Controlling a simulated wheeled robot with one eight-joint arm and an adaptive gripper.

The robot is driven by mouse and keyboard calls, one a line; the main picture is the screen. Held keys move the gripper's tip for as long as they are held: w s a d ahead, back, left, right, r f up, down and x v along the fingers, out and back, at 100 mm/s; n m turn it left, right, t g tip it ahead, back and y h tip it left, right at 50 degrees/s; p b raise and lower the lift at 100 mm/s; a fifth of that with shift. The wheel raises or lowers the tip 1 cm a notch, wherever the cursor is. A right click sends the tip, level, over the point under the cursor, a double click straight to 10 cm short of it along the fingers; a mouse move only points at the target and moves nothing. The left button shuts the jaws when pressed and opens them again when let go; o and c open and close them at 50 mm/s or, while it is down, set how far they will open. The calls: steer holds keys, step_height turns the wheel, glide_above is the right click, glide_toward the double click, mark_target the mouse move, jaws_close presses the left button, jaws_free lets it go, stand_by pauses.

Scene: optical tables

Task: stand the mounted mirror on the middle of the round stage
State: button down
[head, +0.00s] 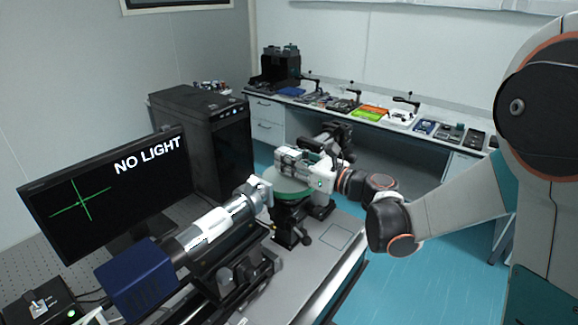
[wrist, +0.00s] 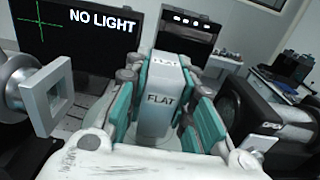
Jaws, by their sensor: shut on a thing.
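The mounted mirror (wrist: 158,100) is a pale block marked FLAT on its top and near face, seen in the wrist view. My gripper (wrist: 163,82) is shut on it, with teal-padded fingers on its left and right sides. In the head view my gripper (head: 308,168) is over the round stage (head: 284,188), a green disc on a black mount. The gripper largely hides the mirror there. I cannot tell whether the mirror's foot touches the stage, and the stage does not show clearly in the wrist view.
A white tube instrument with a blue rear housing (head: 138,278) points at the stage from the left; its square front (wrist: 58,92) is close by in the wrist view. The monitor (head: 105,195) reads NO LIGHT beside a green cross.

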steer(key=shift+f, duration=0.55)
steer(key=shift+f, duration=0.15)
steer(key=c, duration=1.4)
jaws_free()
steer(key=shift+o, duration=0.2)
steer(key=shift+s+d+r, duration=0.1)
steer(key=shift+d+r, duration=0.1)
steer(key=p+v, duration=0.1)
steer(key=v, duration=1)
steer(key=shift+s+d+p, duration=0.2)
steer(key=shift+s+p, duration=0.1)
steer(key=shift+p, duration=0.05)
